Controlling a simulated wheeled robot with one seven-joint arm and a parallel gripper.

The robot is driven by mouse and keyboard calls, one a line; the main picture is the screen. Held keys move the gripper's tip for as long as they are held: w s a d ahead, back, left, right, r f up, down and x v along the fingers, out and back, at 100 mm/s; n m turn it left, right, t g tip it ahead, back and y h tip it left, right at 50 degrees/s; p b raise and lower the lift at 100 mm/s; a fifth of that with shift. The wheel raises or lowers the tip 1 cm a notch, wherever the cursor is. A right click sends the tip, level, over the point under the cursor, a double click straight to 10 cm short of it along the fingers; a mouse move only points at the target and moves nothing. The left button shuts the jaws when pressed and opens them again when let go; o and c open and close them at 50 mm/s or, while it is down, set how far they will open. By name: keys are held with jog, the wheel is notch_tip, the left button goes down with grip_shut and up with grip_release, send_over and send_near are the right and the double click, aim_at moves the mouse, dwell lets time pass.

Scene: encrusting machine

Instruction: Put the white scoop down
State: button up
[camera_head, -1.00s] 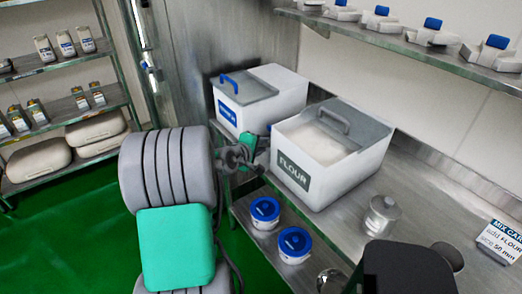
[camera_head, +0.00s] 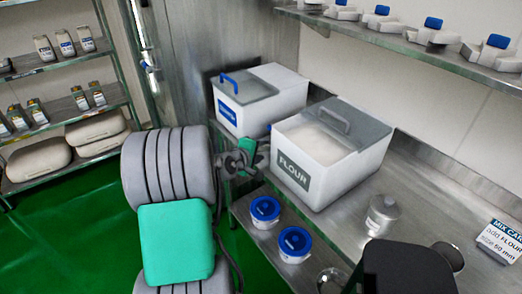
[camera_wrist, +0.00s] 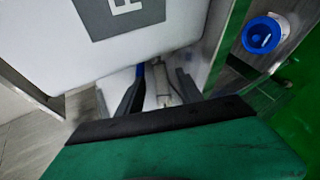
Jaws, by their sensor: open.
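My gripper (camera_wrist: 158,84) shows in the wrist view with its two dark fingers apart, below the flour bin. A pale, narrow piece (camera_wrist: 162,88) lies between the fingers, with a bit of blue beside it; it looks like the white scoop, but most of it is hidden. I cannot tell whether it touches either finger or what it rests on. In the head view my wrist is beside the left end of the flour bin (camera_head: 318,190), in the gap by the second bin, and the fingertips and scoop are hidden there.
A second white bin (camera_head: 285,100) with a blue handle stands behind the flour bin on the steel counter (camera_head: 345,225). Two blue-lidded tubs (camera_head: 265,209) sit on the lower shelf.

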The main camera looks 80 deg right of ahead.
jog(key=v, duration=1.2)
jog(key=w+a+f+t+y, duration=0.3)
jog(key=w+a+t+y, duration=0.35)
jog(key=w+a, duration=1.35)
jog(key=a+n+y, duration=0.3)
jog(key=a+y, duration=0.3)
jog(key=a, duration=2.2)
jog(key=shift+r+n+b, duration=0.3)
jog(key=shift+r, duration=0.1)
jog(key=shift+w, duration=0.15)
